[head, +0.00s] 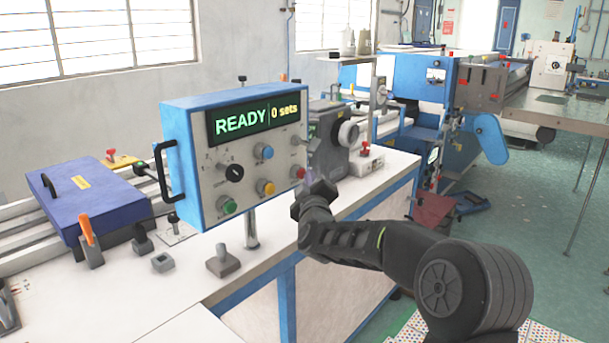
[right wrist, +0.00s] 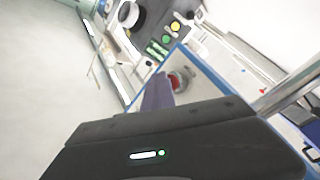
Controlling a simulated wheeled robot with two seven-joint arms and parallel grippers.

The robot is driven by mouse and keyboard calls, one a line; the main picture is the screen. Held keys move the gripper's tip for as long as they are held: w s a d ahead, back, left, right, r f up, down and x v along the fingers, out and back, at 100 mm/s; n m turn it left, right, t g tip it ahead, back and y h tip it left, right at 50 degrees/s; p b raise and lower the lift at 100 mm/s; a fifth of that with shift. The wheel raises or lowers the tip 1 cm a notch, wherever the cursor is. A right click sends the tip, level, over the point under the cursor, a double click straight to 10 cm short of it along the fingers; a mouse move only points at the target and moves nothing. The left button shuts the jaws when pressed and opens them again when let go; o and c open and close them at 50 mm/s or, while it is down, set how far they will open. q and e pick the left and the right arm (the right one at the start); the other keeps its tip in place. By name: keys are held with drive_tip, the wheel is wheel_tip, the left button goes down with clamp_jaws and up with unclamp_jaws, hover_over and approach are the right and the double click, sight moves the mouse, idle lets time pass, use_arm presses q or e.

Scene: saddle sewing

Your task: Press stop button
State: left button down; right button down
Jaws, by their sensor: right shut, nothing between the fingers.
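The control panel (head: 204,186) is a blue-framed box on a post, its display reading "READY | 0 sets". Its face carries a black knob (head: 234,173) and green (head: 228,206), yellow (head: 265,187) and blue (head: 264,152) buttons. A red button (head: 300,172) sits near the face's right edge, and a red button shows in the right wrist view (right wrist: 178,82) beside the fingers. My right gripper (head: 308,192) is shut and empty, close to the panel's lower right edge. Contact with the red button cannot be told. My left gripper is out of view.
The panel stands over a white-topped bench (head: 270,270) with a blue frame. A purple box (head: 95,200) and small clamps lie to the left. A grey machine (head: 335,140) stands behind the panel, and blue machinery (head: 415,75) stands further back.

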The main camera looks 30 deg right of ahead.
drive_tip(key=shift+w, duration=0.1)
idle(0.5)
drive_tip(key=shift+s+d+b, duration=0.2)
drive_tip(key=shift+s+b, duration=0.1)
drive_tip(key=shift+s, duration=0.55)
drive_tip(key=shift+s, duration=0.15)
drive_tip(key=s, duration=0.1)
drive_tip(key=s+d+b, duration=0.1)
drive_tip(key=s, duration=0.1)
drive_tip(key=s+b, duration=0.1)
drive_tip(key=shift+s+d, duration=0.25)
idle(0.6)
